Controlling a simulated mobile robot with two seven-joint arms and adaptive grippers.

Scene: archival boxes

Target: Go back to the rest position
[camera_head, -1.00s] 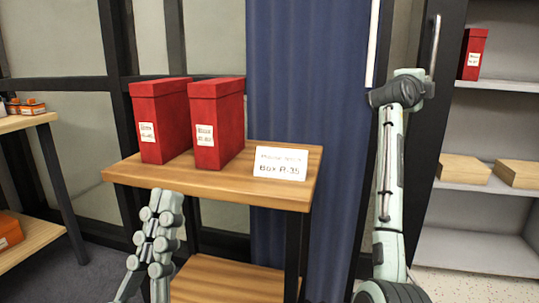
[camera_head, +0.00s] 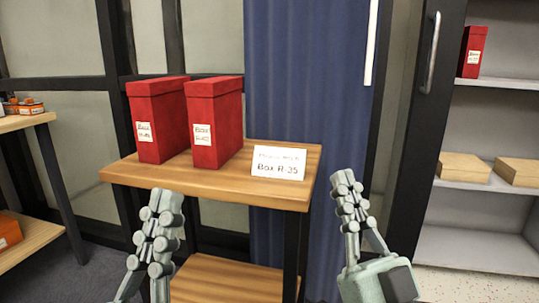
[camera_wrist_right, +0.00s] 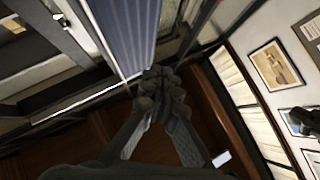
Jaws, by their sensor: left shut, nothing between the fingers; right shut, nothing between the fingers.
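My left gripper (camera_head: 163,202) is shut and empty, pointing up in front of the wooden table's (camera_head: 250,190) front edge. My right gripper (camera_head: 347,182) is shut and empty, pointing up to the right of the table, in front of the blue curtain's right side. In the right wrist view, the right gripper's fingertips (camera_wrist_right: 165,80) are together with nothing between them. Two red archival boxes (camera_head: 160,122) (camera_head: 215,125) stand upright side by side on the table. A white card (camera_head: 279,163) reading "Box R-35" stands to their right.
A shelf unit (camera_head: 480,210) at the right holds another red box (camera_head: 472,52) and tan boxes (camera_head: 465,168). A dark door with a handle (camera_head: 431,55) stands beside it. Another wooden shelf (camera_head: 25,122) with orange items is at the far left. The blue curtain (camera_head: 285,90) hangs behind the table.

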